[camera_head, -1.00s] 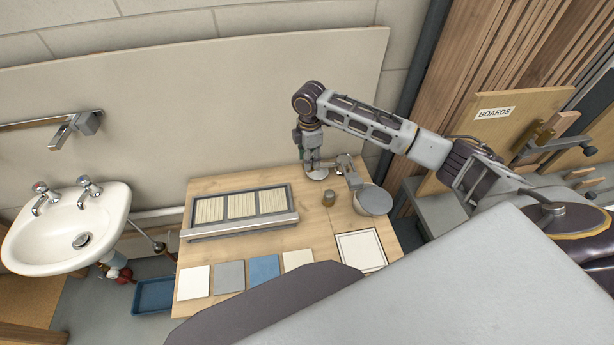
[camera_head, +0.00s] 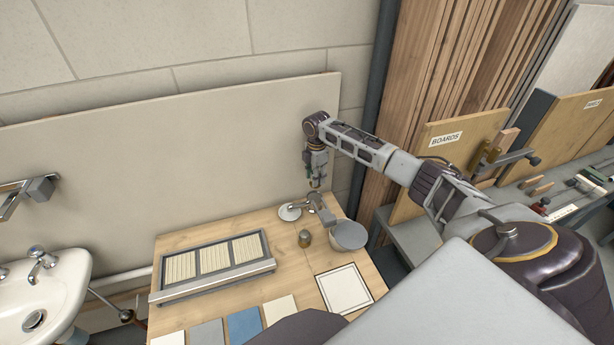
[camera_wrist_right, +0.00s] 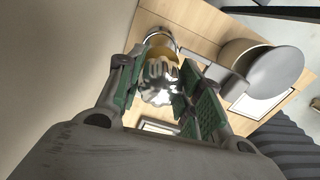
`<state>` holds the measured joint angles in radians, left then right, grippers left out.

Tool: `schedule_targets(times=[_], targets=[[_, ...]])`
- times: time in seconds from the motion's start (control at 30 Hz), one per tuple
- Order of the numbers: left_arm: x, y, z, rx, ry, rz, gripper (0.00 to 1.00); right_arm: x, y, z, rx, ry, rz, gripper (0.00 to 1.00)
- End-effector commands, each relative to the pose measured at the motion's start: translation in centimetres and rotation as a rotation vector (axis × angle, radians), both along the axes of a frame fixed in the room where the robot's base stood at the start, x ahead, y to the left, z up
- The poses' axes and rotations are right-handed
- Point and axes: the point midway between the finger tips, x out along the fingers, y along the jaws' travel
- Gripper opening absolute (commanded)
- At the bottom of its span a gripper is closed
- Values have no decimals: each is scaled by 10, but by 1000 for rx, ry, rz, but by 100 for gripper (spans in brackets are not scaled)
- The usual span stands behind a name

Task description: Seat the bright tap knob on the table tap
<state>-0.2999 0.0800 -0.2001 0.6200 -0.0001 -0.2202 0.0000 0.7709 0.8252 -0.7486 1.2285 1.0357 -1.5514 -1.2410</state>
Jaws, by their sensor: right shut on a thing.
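The bright tap knob (camera_wrist_right: 158,88) is a shiny chrome, lobed piece between the green-padded fingers of my right gripper (camera_wrist_right: 160,98), which is shut on it. In the head view my right gripper (camera_head: 316,186) points down just above the table tap (camera_head: 312,203). In the wrist view the tap's spout (camera_wrist_right: 212,68) and base rim lie beyond the knob. A brass-coloured part (camera_wrist_right: 165,56) shows right behind the knob; I cannot tell whether they touch. My left gripper is out of view.
A tiled frame (camera_head: 213,267), several flat tiles and a white framed panel (camera_head: 344,289) lie on the wooden table (camera_head: 285,262). A pale board (camera_head: 190,150) rises behind.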

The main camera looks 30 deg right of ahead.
Motion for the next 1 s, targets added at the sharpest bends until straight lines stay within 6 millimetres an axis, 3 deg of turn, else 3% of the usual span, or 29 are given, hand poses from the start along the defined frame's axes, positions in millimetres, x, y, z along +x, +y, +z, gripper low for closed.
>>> schedule_targets(times=[0.33, 1.0], targets=[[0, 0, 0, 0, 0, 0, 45, 1, 2, 1, 0, -1, 144, 10], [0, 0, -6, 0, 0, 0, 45, 1, 2, -4, 0, -1, 149, 10]])
